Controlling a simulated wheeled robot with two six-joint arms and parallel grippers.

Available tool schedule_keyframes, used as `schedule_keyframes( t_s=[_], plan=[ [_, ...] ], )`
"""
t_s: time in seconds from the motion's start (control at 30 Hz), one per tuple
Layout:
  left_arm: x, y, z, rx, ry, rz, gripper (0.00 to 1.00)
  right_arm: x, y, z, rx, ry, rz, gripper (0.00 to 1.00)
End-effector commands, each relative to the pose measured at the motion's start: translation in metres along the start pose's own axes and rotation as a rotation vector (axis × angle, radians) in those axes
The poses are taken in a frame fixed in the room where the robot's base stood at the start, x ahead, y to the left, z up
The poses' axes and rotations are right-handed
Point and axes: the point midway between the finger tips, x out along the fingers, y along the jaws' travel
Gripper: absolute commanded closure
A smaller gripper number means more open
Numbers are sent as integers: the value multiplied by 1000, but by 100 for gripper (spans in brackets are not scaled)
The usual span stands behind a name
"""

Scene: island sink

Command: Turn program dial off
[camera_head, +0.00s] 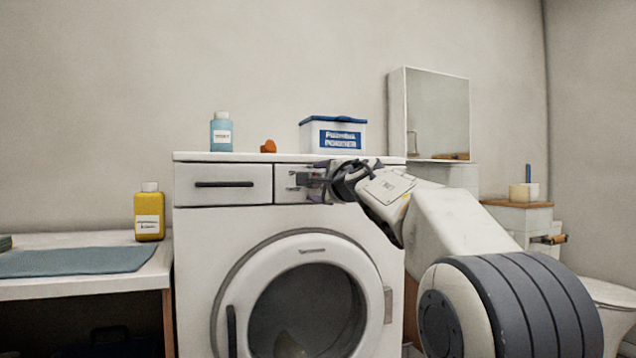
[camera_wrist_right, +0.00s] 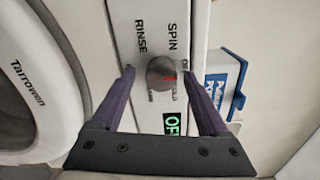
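The washing machine (camera_head: 200,260) stands with its control panel (camera_head: 282,184) at the upper front. In the right wrist view the program dial (camera_wrist_right: 160,71) is a dark round knob with a red mark toward its right side. Labels RINSE and SPIN are beside it. In the head view my right gripper (camera_head: 312,184) covers the dial. My left gripper is not in view.
A blue bottle (camera_head: 221,132), an orange object (camera_head: 268,147) and a powder box (camera_head: 333,135) stand on the machine top. A detergent drawer (camera_head: 224,171) is left of the panel. The round door (camera_head: 232,275) below looks shut. A yellow bottle (camera_head: 149,213) stands on the left counter.

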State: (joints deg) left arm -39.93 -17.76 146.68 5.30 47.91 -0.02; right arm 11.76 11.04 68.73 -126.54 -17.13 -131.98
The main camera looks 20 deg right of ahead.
Motion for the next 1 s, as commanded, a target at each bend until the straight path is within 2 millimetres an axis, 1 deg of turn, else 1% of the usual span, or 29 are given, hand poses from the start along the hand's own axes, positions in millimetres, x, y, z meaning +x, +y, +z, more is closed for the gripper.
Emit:
schedule_keyframes(
  t_s=[0.17, 0.27, 0.37, 0.6, 0.7, 0.83, 1.0],
  plan=[
    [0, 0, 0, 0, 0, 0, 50, -1, -1, 1, 1, -1, -2, 22],
    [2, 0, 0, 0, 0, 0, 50, -6, -1, 0, 1, 0, -3, 22],
    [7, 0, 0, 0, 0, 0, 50, -20, 0, 0, 1, 0, -4, 22],
    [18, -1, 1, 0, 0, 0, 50, -68, 0, 0, 0, 1, -4, 22],
    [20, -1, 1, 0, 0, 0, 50, -85, 0, 0, 0, 1, -3, 22],
    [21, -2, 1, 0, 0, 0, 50, -99, 0, -1, 1, 1, -2, 22],
    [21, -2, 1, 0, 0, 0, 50, -105, 0, 0, 0, 0, -1, 22]
  ],
)
